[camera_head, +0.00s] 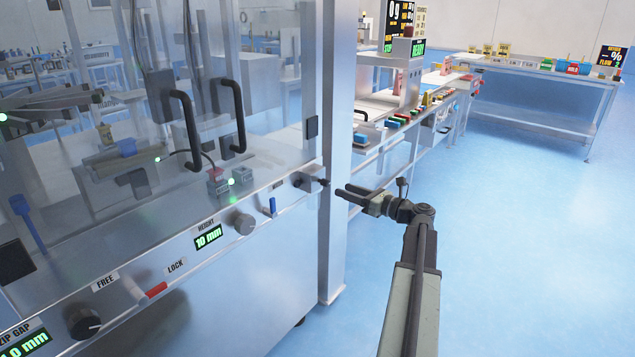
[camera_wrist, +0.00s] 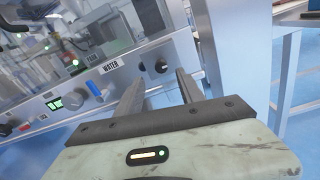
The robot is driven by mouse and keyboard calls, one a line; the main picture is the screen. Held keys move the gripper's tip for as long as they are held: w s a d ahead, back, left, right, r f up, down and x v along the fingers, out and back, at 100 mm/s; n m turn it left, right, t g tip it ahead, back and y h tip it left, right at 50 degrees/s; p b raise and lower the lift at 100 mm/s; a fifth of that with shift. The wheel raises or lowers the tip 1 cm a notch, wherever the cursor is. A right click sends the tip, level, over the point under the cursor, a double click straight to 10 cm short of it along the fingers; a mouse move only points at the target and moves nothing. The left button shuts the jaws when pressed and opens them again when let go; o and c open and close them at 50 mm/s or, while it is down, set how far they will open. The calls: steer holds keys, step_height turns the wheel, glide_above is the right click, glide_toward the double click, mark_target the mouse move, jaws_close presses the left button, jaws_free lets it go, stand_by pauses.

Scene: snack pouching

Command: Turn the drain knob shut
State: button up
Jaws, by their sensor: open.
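A small dark knob (camera_head: 323,181) sticks out from a grey fitting at the right end of the machine's front panel. In the wrist view a dark round knob (camera_wrist: 160,66) shows right of a label reading WATER, with a smaller dark spot beside it. I cannot read a drain label, so I cannot tell for sure that this is the drain knob, nor its setting. My gripper (camera_head: 344,191) is open and empty, just right of the knob and apart from it. In the wrist view my gripper (camera_wrist: 160,75) has the knob between its finger directions, beyond the tips.
A metal post (camera_head: 336,110) stands close behind my gripper. The panel (camera_head: 262,246) also holds a blue lever (camera_head: 273,206), a grey height knob (camera_head: 243,223) and a red-tipped lock lever (camera_head: 155,290). Clear blue floor (camera_head: 510,240) lies to the right.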

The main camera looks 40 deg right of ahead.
mark_target(329, 184)
steer(key=x, duration=0.8)
steer(key=shift+w+d, duration=0.1)
steer(key=shift+w, duration=0.15)
jaws_close()
